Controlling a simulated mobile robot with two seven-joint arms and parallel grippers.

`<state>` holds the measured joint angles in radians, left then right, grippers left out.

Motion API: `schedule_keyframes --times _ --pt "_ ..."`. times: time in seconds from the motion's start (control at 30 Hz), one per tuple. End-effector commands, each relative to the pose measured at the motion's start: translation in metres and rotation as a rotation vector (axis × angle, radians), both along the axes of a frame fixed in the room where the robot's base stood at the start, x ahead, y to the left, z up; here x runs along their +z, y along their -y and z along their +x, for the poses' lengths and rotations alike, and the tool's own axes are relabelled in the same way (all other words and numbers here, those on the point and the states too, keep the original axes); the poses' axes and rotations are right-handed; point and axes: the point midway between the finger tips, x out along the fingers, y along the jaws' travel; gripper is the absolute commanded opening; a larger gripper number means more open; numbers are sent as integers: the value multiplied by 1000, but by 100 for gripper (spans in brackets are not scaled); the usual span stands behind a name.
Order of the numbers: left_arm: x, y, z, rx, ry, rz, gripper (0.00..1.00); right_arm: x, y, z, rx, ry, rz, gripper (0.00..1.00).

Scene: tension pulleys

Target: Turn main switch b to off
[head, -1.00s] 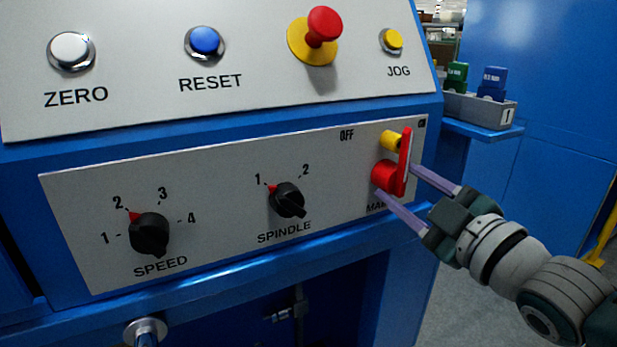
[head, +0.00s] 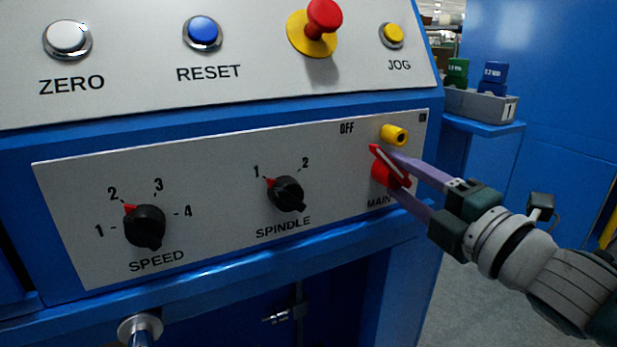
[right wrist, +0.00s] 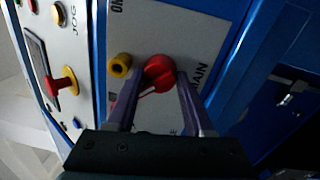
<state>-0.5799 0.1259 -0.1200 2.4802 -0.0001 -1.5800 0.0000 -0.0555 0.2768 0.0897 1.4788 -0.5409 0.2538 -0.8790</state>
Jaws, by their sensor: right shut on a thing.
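The red main switch (head: 384,174) is at the right end of the lower grey panel, beside a yellow part (head: 394,135). Its handle now tilts up and to the left, towards the OFF mark (head: 347,129). My right gripper (head: 396,174) has its two purple fingers around the red handle and is shut on it. In the right wrist view the red switch (right wrist: 158,73) sits between the fingers. Part of the handle and the MAIN label is hidden by the fingers. My left gripper is not in view.
The spindle knob (head: 287,194) and speed knob (head: 145,227) are to the left on the same panel. A red emergency button (head: 324,17) stands out above. A grey bin (head: 480,105) stands on a blue ledge at the right.

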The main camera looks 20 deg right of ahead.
Motion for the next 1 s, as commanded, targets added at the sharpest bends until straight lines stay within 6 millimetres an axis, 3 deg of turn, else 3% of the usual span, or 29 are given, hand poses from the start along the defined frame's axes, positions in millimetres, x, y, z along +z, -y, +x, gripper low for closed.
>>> schedule_keyframes --times 0.7,0.73,1.0 --pt "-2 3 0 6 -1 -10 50 2 -3 0 9 15 -93 0" --pt "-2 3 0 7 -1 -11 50 2 -3 0 9 14 -93 54" --pt "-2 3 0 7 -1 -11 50 1 -2 0 5 10 -88 82"
